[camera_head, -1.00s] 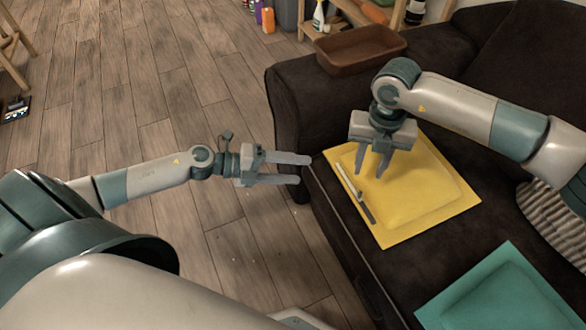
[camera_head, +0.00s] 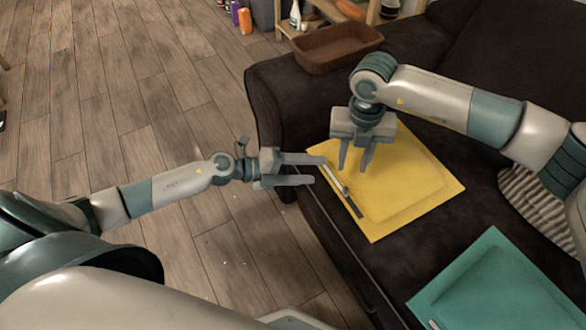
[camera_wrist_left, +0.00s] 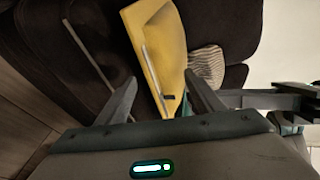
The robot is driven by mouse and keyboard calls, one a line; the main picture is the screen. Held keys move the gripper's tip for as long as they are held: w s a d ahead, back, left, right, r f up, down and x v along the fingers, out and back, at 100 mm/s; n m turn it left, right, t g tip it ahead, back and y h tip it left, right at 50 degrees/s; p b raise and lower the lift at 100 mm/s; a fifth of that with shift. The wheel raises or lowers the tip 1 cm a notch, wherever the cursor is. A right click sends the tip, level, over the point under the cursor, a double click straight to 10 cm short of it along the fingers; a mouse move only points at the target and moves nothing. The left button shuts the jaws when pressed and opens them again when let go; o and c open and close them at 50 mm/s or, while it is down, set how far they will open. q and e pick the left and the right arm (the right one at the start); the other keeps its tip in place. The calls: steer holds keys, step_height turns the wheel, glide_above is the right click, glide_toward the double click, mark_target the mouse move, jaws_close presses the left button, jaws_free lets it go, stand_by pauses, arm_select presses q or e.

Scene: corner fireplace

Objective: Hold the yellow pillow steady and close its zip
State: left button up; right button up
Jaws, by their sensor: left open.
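The yellow pillow (camera_head: 415,185) lies flat on the dark sofa. Its zip (camera_head: 336,180) runs along the pillow's left edge, pale at the far part and dark grey at the near part, with a small slider where they meet. My left gripper (camera_head: 318,169) is open and empty, its fingertips at the pillow's left edge by the zip's far end. In the left wrist view the pillow (camera_wrist_left: 158,45) and zip (camera_wrist_left: 152,75) show between the open fingers. My right gripper (camera_head: 354,168) points down over the pillow with fingers apart; whether they touch the cloth is unclear.
A teal pillow (camera_head: 500,290) lies at the near right of the sofa (camera_head: 480,50). A striped cushion (camera_head: 535,205) is at the right. A brown tray (camera_head: 338,48) rests on the sofa arm. Open wooden floor (camera_head: 110,110) is at the left.

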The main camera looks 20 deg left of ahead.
mark_target(335, 173)
arm_select(q)
steer(key=x, duration=0.8)
steer(key=shift+w+d+f, duration=0.15)
steer(key=shift+w+d, duration=0.05)
steer(key=c, duration=0.9)
steer(key=shift+c, duration=0.2)
arm_select(e)
jaws_close()
arm_select(q)
steer(key=shift+s, duration=0.1)
steer(key=shift+c, duration=0.2)
steer(key=shift+f, duration=0.1)
arm_select(e)
steer(key=s+d+f+m+y, duration=0.1)
steer(key=s+d+m+y, duration=0.1)
steer(key=d+m, duration=0.4)
steer(key=s+d+f+m+y, duration=0.1)
steer(key=d+m+y, duration=0.4)
steer(key=d+m, duration=0.1)
steer(key=shift+s+d, duration=0.35)
steer(key=shift+d, duration=0.1)
